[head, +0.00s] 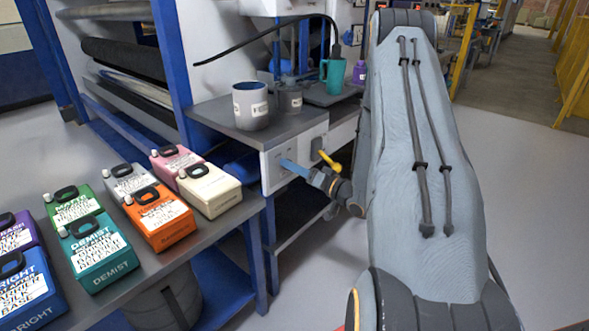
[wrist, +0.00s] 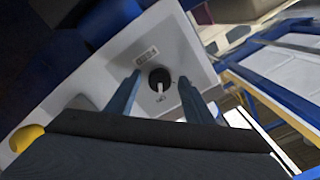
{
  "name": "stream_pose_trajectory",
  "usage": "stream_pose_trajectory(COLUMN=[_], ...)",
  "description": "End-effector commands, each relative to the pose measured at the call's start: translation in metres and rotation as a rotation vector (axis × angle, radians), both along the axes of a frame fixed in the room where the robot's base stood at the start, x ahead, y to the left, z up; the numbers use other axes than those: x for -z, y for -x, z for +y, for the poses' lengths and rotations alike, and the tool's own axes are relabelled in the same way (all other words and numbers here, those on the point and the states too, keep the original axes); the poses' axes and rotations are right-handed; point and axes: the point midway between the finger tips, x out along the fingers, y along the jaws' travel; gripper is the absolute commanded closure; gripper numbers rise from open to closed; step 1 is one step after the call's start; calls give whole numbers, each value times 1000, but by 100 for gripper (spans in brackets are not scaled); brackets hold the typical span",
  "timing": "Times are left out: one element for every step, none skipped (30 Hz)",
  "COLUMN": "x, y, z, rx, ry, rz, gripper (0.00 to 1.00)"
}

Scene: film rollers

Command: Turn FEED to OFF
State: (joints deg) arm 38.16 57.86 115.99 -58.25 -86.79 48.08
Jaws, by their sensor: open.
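A white control panel (head: 285,158) is on the front of the grey-topped bench. In the wrist view, a round black knob (wrist: 159,76) is on this white panel (wrist: 190,58). The knob has a white pointer aimed at small lettering that looks like an upside-down ON. My gripper (wrist: 161,84) is open, with one blue finger on each side of the knob and gaps between. In the head view my gripper (head: 287,164) reaches the panel and hides the knob.
A yellow handle (head: 328,160) is on the panel right beside my gripper, at left in the wrist view (wrist: 27,138). Mugs (head: 251,108) stand on the bench above. Several labelled jugs (head: 160,215) fill the nearer table. Open floor lies at right.

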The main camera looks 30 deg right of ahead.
Motion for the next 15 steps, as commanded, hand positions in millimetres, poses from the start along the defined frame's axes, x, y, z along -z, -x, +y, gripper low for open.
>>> stream_pose_trajectory(x=[0, 0, 0, 0, 0, 0, 0, 0, 0, 0, 0, 0, 0, 0, 0], y=[0, 0, 0, 0, 0, 0, 0, 0, 0, 0, 0, 0, 0, 0, 0], z=[0, 0, 0, 0, 0, 0, 0, 0, 0, 0, 0, 0, 0, 0, 0], rx=[0, 0, 0, 0, 0, 0, 0, 0, 0, 0, 0, 1, 1, 1, 1], ry=[0, 0, 0, 0, 0, 0, 0, 0, 0, 0, 0, 0, 1, 3, 6], rz=[0, 0, 0, 0, 0, 0, 0, 0, 0, 0, 0, 1, 0, 0, -1], gripper=[52, 52, 54, 59, 64, 71, 76, 81, 88, 93, 94, 94, 94, 94, 93])
